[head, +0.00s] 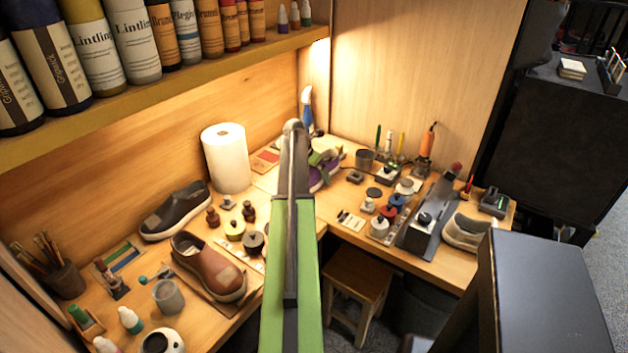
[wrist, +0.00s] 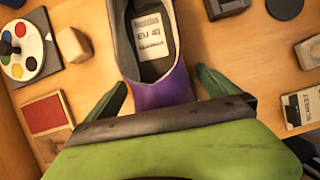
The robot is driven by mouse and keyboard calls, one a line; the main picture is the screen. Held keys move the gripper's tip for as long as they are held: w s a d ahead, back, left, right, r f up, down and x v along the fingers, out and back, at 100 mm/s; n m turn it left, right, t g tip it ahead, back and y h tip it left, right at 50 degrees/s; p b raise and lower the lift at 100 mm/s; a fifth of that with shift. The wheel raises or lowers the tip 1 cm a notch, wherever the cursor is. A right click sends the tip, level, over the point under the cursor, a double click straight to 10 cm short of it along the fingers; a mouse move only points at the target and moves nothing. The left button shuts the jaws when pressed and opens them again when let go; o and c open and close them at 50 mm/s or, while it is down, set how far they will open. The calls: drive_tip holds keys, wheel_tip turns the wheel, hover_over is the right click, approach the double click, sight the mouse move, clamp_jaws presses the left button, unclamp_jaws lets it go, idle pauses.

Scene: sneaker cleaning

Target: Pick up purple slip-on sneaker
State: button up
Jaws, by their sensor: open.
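The purple slip-on sneaker (wrist: 165,89) is in the upper middle of the wrist view, with a dark opening and a pale printed label inside. My gripper (wrist: 161,80) is open, with one green finger on each side of the sneaker's near end. Gaps show between the fingers and the shoe, and the jaws hold nothing. In the head view, only part of the purple sneaker (head: 316,181) shows at the back corner of the bench, behind my green arm. My gripper is mostly hidden there.
A round paint palette (wrist: 28,50), a beige block (wrist: 73,44) and a red pad (wrist: 46,114) lie left of the sneaker. A dark box (wrist: 226,7) and a label card (wrist: 300,110) lie right. A brown shoe (head: 208,266) and a paper roll (head: 226,158) stand left.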

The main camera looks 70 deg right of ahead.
drive_tip(key=shift+r, duration=0.1)
drive_tip(key=c, duration=1.6)
drive_tip(key=shift+r, duration=0.1)
wheel_tip(320, 180, up, 5)
drive_tip(key=p, duration=0.5)
drive_tip(key=s+d+r+p, duration=0.2)
drive_tip(key=s+r+p, duration=0.4)
drive_tip(key=s, duration=0.6)
drive_tip(key=w+a+r+m+p, duration=0.1)
drive_tip(key=w+a+r+p, duration=0.1)
drive_tip(key=a, duration=0.2)
drive_tip(key=w+a+r+p, duration=0.2)
drive_tip(key=a, duration=0.3)
drive_tip(key=w+a+r+m+g+p, duration=0.1)
drive_tip(key=w+a+r+p, duration=0.1)
drive_tip(key=a, duration=0.3)
drive_tip(key=shift+w+a+r+m+p, duration=0.1)
drive_tip(key=shift+w+m+p, duration=0.2)
drive_tip(key=shift+w, duration=0.05)
